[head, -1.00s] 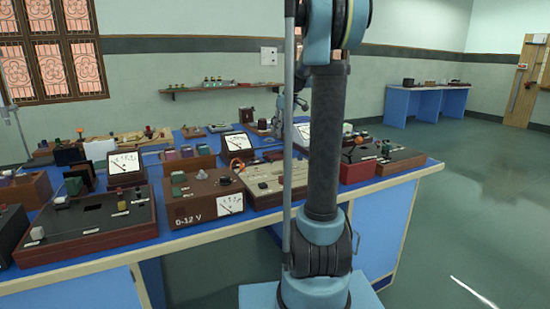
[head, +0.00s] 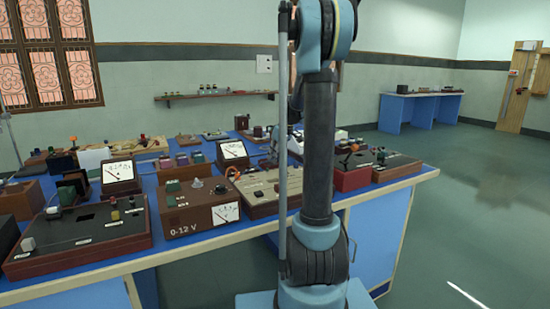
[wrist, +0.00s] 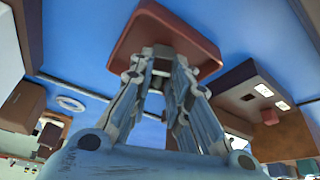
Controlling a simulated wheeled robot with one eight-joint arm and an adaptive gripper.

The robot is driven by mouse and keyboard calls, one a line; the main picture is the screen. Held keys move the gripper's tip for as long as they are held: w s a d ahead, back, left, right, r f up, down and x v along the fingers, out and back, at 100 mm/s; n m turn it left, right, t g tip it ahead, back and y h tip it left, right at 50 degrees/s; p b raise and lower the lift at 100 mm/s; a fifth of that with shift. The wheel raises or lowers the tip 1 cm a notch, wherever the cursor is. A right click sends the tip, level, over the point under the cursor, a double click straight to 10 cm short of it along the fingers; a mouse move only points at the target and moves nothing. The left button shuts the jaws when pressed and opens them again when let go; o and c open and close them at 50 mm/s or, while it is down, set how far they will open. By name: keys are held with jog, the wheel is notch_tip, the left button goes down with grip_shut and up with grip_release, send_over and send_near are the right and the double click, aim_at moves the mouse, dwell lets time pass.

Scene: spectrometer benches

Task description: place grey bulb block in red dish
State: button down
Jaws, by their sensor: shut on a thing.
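My gripper (wrist: 160,68) reaches up the middle of the wrist view, its fingers closed around a small grey piece, which I take to be the grey bulb block (wrist: 159,53). The fingers hide most of the block. A red, square, round-cornered dish (wrist: 206,54) shows just beyond the fingertips on the blue bench top. I cannot tell whether the block touches the dish or is above it. In the head view my arm covers the gripper and the block, and I cannot make out the red dish there.
The blue bench (head: 262,228) is crowded with instruments. A 0-12 V meter box (head: 200,210), a dark switch box (head: 85,238) and a beige panel (head: 262,193) stand along its front edge. In the wrist view a brown box (wrist: 250,88) stands right of the dish. Floor at right is clear.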

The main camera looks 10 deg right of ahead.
jog(key=c, duration=1.4)
grip_release()
jog(key=shift+c, duration=0.2)
jog(key=v, duration=1.2)
